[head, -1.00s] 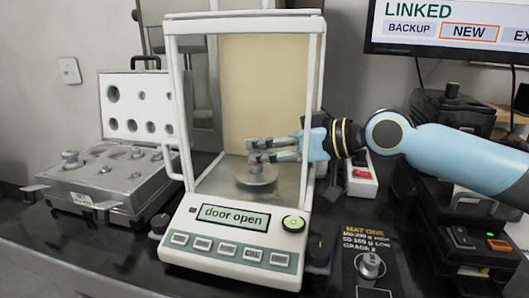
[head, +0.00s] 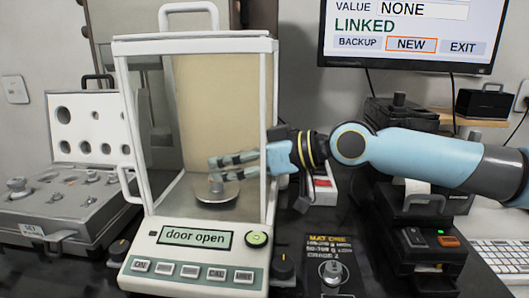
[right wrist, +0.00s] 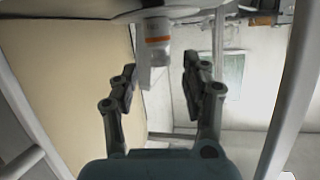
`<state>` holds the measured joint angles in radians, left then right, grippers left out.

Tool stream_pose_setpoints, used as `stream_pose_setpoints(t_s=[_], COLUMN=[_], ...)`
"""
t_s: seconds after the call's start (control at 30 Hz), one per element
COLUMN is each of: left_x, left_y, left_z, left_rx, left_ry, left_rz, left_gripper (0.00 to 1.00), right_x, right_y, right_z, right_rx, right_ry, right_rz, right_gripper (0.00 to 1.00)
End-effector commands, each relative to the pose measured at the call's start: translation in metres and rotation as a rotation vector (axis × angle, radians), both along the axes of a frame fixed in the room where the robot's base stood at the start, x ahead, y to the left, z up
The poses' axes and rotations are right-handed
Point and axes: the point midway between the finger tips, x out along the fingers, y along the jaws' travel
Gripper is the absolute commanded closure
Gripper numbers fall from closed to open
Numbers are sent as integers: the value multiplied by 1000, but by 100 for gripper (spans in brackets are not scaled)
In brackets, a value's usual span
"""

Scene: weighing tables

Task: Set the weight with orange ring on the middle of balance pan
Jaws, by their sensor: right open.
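The weight with orange ring (right wrist: 158,42) shows upside down at the top of the right wrist view, standing on the balance pan (right wrist: 205,12). In the head view the small metal weight (head: 216,184) stands upright near the middle of the round balance pan (head: 228,197), its ring too small to make out. My right gripper (head: 212,168) reaches into the chamber from the right, with fingers spread. In the right wrist view the weight is ahead of the gap between the open fingertips (right wrist: 160,74), apart from both. My left gripper is not in view.
The balance (head: 196,262) has glass walls and white posts close around my right arm; its display reads "door open". An open weight case (head: 60,215) stands at left. Another weight (head: 331,270) stands on a black mat at front right. A monitor (head: 410,45) hangs behind.

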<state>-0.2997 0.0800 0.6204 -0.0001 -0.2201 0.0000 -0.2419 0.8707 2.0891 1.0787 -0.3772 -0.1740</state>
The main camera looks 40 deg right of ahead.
Motion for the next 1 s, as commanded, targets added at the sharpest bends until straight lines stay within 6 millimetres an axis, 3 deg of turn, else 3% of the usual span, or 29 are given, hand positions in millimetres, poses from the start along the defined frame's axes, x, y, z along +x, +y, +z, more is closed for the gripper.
stream_pose_setpoints(t_s=[0.3, 0.5, 1.0], left_x=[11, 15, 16], left_y=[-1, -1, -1], left_z=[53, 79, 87], left_rx=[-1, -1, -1], left_ry=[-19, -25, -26], left_rz=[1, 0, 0], left_gripper=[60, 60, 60], right_x=[-53, -76, -88], right_y=[-26, -39, -46], right_z=[26, 32, 31], right_rx=[-5, -1, 1], right_ry=[6, 3, 0], right_rz=[6, 2, 2], right_gripper=[53, 53, 53])
